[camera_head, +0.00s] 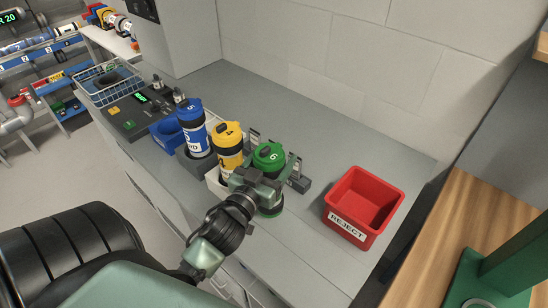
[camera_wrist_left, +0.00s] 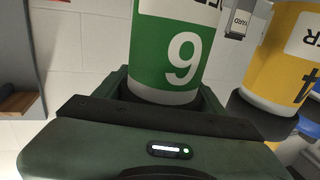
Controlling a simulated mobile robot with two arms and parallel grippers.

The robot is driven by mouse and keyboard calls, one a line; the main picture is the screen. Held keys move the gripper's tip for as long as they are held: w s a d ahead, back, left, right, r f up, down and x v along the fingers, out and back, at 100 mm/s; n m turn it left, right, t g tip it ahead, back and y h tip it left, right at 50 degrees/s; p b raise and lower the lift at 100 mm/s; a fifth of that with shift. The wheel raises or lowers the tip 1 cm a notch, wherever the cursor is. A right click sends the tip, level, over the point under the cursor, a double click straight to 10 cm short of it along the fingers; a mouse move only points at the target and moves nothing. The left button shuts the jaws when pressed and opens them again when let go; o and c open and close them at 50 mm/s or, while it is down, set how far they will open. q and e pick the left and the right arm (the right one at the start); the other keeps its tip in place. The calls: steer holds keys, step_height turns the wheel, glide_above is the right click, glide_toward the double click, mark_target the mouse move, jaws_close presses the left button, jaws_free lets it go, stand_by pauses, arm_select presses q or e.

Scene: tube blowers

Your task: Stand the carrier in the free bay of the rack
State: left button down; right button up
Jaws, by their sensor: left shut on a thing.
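The green carrier (camera_head: 268,157), with a black-ringed cap, is upright at the right end of the row. My left gripper (camera_head: 258,186) is shut on its body, and its green lower end shows below the jaws. In the left wrist view the green carrier (camera_wrist_left: 178,45) stands between the fingers (camera_wrist_left: 160,95), its number upside down. The yellow carrier (camera_head: 229,147) and the blue carrier (camera_head: 194,130) stand upright in the rack (camera_head: 214,184) to the left. The arm and carriers hide much of the rack; I cannot tell whether the green carrier's base touches anything. My right gripper is not in view.
A red REJECT bin (camera_head: 362,207) stands to the right on the grey counter (camera_head: 310,122). A blue bin (camera_head: 165,134), a control panel (camera_head: 132,112) and a wire basket (camera_head: 108,84) lie left. A wall (camera_head: 370,60) runs behind. The counter behind the carriers is clear.

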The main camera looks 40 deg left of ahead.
arm_select(q)
steer(key=shift+c, duration=0.9)
jaws_free()
